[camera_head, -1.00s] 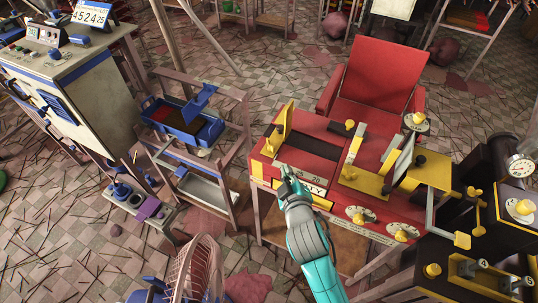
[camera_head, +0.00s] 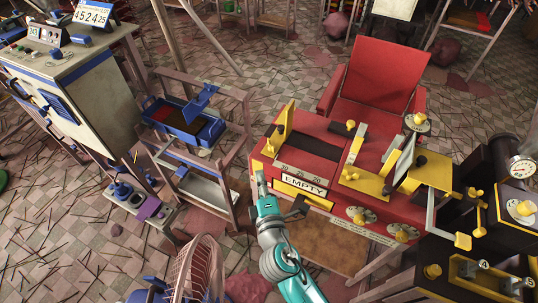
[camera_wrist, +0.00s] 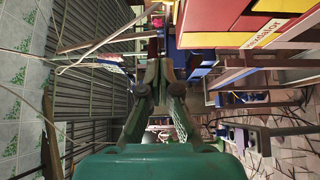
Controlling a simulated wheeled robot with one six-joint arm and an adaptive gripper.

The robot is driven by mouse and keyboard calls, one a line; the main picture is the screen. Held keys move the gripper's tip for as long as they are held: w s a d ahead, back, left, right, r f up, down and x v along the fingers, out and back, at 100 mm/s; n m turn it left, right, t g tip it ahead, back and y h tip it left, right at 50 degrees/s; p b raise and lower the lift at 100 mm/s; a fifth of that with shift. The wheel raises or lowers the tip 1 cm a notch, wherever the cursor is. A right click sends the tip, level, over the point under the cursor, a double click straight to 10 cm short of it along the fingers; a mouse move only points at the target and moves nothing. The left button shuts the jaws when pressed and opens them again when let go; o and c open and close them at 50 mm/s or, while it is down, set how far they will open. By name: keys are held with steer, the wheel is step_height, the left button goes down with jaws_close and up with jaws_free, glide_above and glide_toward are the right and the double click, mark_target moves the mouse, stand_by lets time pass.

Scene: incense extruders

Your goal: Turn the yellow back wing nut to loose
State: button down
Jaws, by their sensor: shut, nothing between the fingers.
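A red machine with yellow parts (camera_head: 325,215) stands right of centre in the head view. A yellow knob sits on a round white dial (camera_head: 420,118) at its back right corner, and another yellow knob (camera_head: 351,124) is on its top. Two more yellow wing-shaped knobs (camera_head: 360,217) (camera_head: 402,236) are on dials on its front. I cannot tell for certain which is the back wing nut. My gripper (camera_head: 259,176) is at the machine's left front corner, apart from all these knobs. Its fingers meet, shut and empty, in the wrist view (camera_wrist: 153,65).
An "EMPTY" sign (camera_head: 304,185) is on the machine's front. A dark machine with a gauge (camera_head: 521,168) crowds the right. Tiled floor littered with sticks lies between.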

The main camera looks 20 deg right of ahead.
mark_target(272, 148)
steer(key=w, duration=0.4)
steer(key=w+d, duration=0.1)
steer(key=w, duration=0.1)
steer(key=shift+w, duration=0.25)
steer(key=shift+d, duration=1.1)
steer(key=shift+w+d, duration=0.15)
steer(key=shift+d, duration=0.65)
steer(key=shift+d, duration=0.7)
steer(key=shift+a, duration=0.1)
